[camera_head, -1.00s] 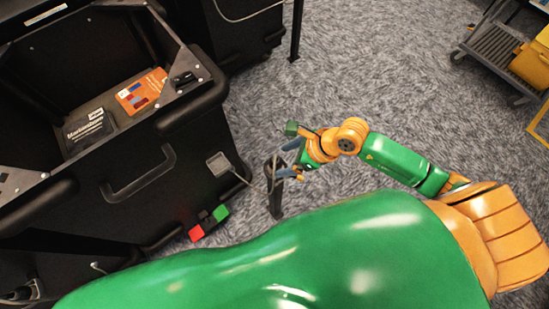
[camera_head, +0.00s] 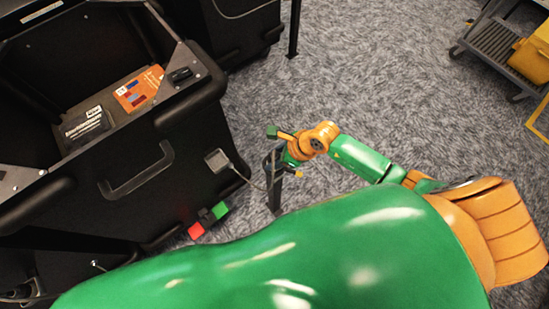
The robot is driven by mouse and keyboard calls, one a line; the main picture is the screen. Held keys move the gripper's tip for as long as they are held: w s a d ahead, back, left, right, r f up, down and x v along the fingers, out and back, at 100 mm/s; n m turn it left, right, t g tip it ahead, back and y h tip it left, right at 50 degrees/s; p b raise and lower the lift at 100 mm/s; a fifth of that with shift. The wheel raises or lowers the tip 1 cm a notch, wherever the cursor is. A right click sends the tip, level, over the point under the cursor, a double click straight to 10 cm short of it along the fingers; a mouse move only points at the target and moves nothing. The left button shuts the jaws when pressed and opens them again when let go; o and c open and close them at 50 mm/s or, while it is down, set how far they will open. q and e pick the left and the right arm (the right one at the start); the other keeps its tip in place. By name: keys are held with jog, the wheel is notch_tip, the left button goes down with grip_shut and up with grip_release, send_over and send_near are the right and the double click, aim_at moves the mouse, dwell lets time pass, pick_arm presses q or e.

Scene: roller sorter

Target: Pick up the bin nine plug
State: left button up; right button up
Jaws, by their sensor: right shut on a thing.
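My right gripper (camera_head: 280,162) is beside the black bin, right of its front face, at the top of a dark upright post. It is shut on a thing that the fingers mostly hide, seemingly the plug. A thin cable (camera_head: 252,182) runs from a square grey fitting (camera_head: 217,160) on the bin's side toward the gripper and post. Whether the plug touches the post cannot be told.
The black bin (camera_head: 125,155) with a handle holds an orange box (camera_head: 139,88) and a black box (camera_head: 86,127). A cart (camera_head: 505,55) stands at upper right. Grey carpet between is clear.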

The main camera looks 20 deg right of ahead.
jog(key=shift+r, duration=0.1)
grip_shut()
jog(key=shift+r, duration=0.35)
jog(key=s+a+r+p, duration=0.3)
jog(key=s+r+p, duration=0.2)
jog(key=s+r, duration=0.7)
jog(key=shift+s, duration=0.85)
jog(key=shift+w+a, duration=0.15)
